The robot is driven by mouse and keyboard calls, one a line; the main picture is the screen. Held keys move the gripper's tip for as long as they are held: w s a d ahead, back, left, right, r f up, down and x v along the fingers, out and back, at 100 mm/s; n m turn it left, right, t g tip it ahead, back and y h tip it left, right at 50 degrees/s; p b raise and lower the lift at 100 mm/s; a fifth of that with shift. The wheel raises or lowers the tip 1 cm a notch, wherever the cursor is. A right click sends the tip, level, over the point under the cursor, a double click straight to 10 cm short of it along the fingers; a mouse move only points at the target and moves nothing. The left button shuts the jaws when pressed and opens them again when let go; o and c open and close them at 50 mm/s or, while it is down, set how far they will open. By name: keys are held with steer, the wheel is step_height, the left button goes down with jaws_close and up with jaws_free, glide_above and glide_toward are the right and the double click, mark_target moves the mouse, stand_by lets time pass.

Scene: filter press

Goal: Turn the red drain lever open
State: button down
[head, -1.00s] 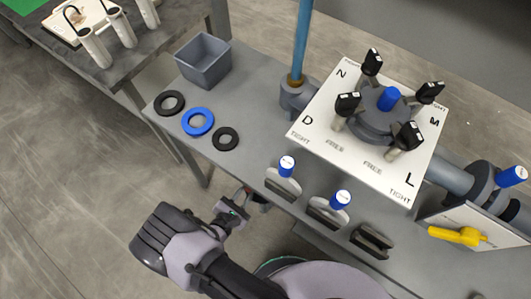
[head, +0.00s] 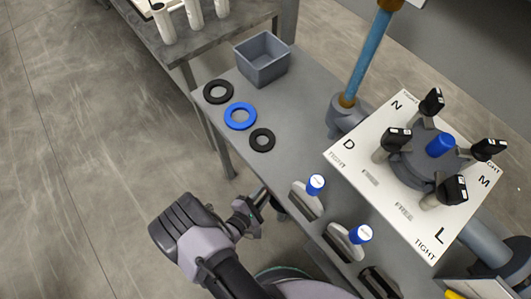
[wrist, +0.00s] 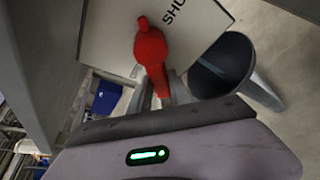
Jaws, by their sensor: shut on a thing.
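The red drain lever (wrist: 151,50) shows in the wrist view, on a white plate (wrist: 190,30) with the partly visible letters "SHU". Its round hub is at the top and its handle runs down between my gripper's fingers (wrist: 162,92). My gripper is shut on the handle. In the head view my gripper (head: 262,196) is low beside the near edge of the grey bench (head: 215,125). The lever is hidden in the head view. The rest of the plate's lettering is out of view.
A dark round bucket (wrist: 222,65) stands close to the right of the lever in the wrist view. On the bench are a grey bin (head: 262,62), a blue ring (head: 240,116), black rings, and blue-topped holders (head: 310,195) near my arm.

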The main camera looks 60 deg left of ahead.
stand_by(0.3)
steer(key=c, duration=1.2)
jaws_free()
steer(key=shift+w, duration=0.1)
steer(key=p+v, duration=0.4)
steer(key=v, duration=1.3)
steer(key=shift+s, duration=0.2)
steer(key=shift+d+r, duration=0.1)
steer(key=shift+d, duration=0.05)
